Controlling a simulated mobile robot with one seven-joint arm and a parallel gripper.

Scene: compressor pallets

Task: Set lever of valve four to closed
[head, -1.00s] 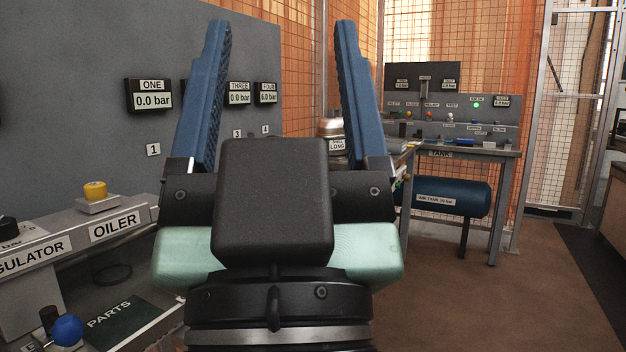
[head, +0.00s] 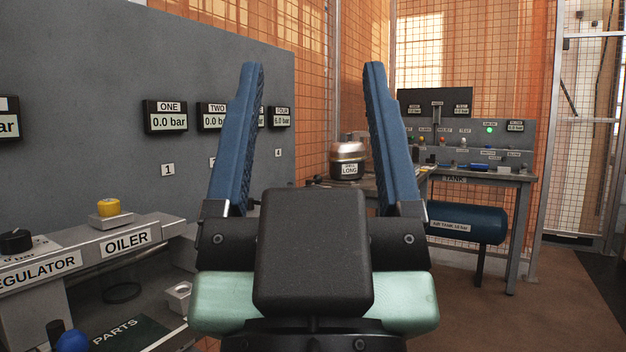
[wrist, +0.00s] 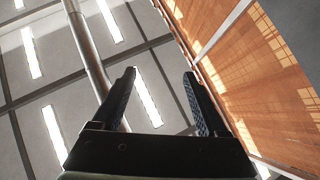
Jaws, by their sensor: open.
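My gripper (head: 312,70) is open and empty, its two blue fingers pointing up in the middle of the head view. In the wrist view my gripper (wrist: 160,75) points toward the ceiling with nothing between the fingers. The gauge labelled FOUR (head: 281,117) reads 6.0 bar on the grey panel, just right of the left finger. The number 4 plate (head: 278,153) is on the panel below it. The lever of valve four cannot be made out; my gripper and arm cover the area below the plate.
Gauge ONE (head: 166,116) reads 0.0 bar. The oiler (head: 126,240) and regulator (head: 40,270) are on a ledge at lower left. A metal pot labelled LONG (head: 348,158) stands on a bench behind the gripper. A blue air tank (head: 465,224) is at right, with open floor near it.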

